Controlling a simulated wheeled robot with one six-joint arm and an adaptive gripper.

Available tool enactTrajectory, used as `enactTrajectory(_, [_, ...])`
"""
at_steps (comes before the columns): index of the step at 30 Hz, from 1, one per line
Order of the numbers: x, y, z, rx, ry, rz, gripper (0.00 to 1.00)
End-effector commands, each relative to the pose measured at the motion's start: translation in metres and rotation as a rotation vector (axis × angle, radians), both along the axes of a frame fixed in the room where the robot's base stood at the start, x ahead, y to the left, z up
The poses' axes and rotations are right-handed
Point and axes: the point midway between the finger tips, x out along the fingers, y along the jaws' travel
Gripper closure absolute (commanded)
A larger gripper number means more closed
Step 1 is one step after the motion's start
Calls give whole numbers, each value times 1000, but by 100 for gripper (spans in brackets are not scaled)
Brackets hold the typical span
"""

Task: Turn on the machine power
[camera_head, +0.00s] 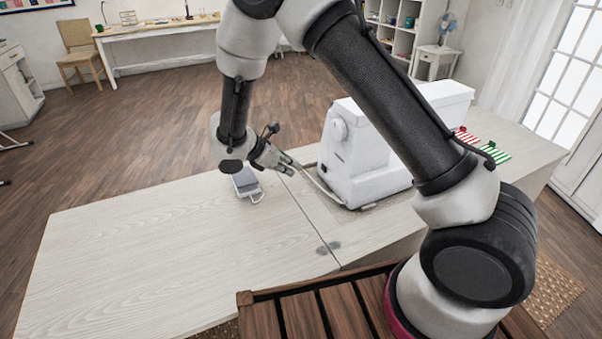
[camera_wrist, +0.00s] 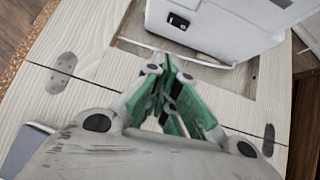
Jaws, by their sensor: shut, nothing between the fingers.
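The white sewing machine (camera_head: 345,150) stands on the pale wooden cabinet top, partly hidden behind my arm. In the wrist view its white side (camera_wrist: 215,30) fills the top. A small black switch or socket panel (camera_wrist: 178,22) is set low in that side; I cannot tell whether it is on or off. My gripper (camera_head: 292,166) is to the left of the machine, pointing toward it. In the wrist view my gripper (camera_wrist: 165,66) has its green-padded fingers together and empty, just short of the panel and apart from it.
A grey foot pedal (camera_head: 246,182) lies on the cabinet top below my wrist. A pale cable (camera_head: 322,188) runs beside the machine's base. Red and green striped pieces (camera_head: 490,150) lie at the right. The left part of the top (camera_head: 140,250) is clear.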

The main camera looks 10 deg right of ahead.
Motion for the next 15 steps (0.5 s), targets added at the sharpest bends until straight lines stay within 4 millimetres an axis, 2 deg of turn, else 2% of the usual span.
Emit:
enactTrajectory(1, [-1, 9, 7, 3, -3, 2, 100])
enactTrajectory(6, [-2, 28, 27, 1, -1, 1, 100])
enactTrajectory(15, [-4, 37, 37, 0, 1, 0, 100])
